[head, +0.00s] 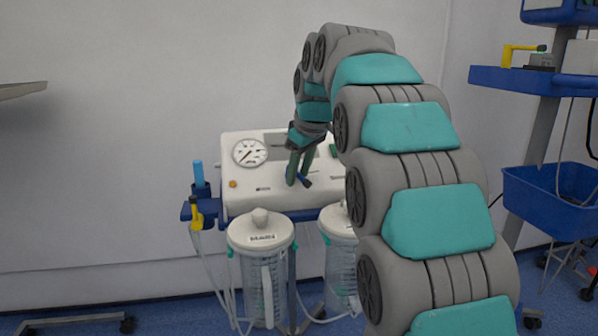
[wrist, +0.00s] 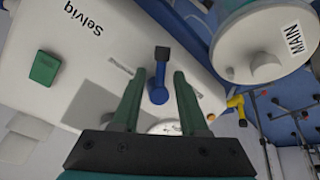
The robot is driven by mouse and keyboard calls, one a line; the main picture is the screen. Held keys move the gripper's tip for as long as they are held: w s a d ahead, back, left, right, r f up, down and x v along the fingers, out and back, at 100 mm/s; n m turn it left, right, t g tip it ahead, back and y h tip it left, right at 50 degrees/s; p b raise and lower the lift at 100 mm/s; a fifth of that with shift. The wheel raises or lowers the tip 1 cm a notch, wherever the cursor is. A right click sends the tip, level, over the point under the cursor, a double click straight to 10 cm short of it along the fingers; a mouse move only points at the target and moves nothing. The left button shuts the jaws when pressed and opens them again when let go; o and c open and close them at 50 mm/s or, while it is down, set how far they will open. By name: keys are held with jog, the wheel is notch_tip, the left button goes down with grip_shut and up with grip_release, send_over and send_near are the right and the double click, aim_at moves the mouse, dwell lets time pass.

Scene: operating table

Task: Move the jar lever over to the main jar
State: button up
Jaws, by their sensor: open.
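The jar lever (wrist: 160,76), blue with a dark end, sits on the top of the white suction unit (wrist: 90,62). In the head view the lever (head: 304,181) shows just beside my fingertips. My gripper (wrist: 160,74) is open, with green fingers; in the wrist view the lever appears between them, with a gap on each side. My gripper (head: 299,181) is over the unit in the head view. The main jar (wrist: 265,72), with a white lid labelled MAIN, is at upper right in the wrist view. It appears to be the left jar (head: 261,235) in the head view, where its label is too small to read.
A second jar (head: 341,222) stands to the right, partly hidden by my arm. A round gauge (head: 250,153) and a green button (wrist: 45,67) are on the unit. A yellow fitting (head: 196,214) is at its left side. A blue basket (head: 553,200) hangs at right.

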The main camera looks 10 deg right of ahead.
grip_shut()
dwell(0.4)
jog(key=shift+r+m, duration=0.15)
jog(key=shift+m, duration=0.15)
jog(key=m+p, duration=0.2)
jog(key=m, duration=0.2)
jog(key=a+m+t+y+p, duration=0.1)
jog(key=m, duration=0.3)
jog(key=a+m+t+p, duration=0.1)
jog(key=m+p, duration=0.1)
jog(key=m, duration=0.2)
jog(key=shift+s+y+p, duration=0.1)
jog(key=shift+y+p, duration=0.2)
jog(key=shift+y, duration=0.1)
jog(key=shift+m+t, duration=0.3)
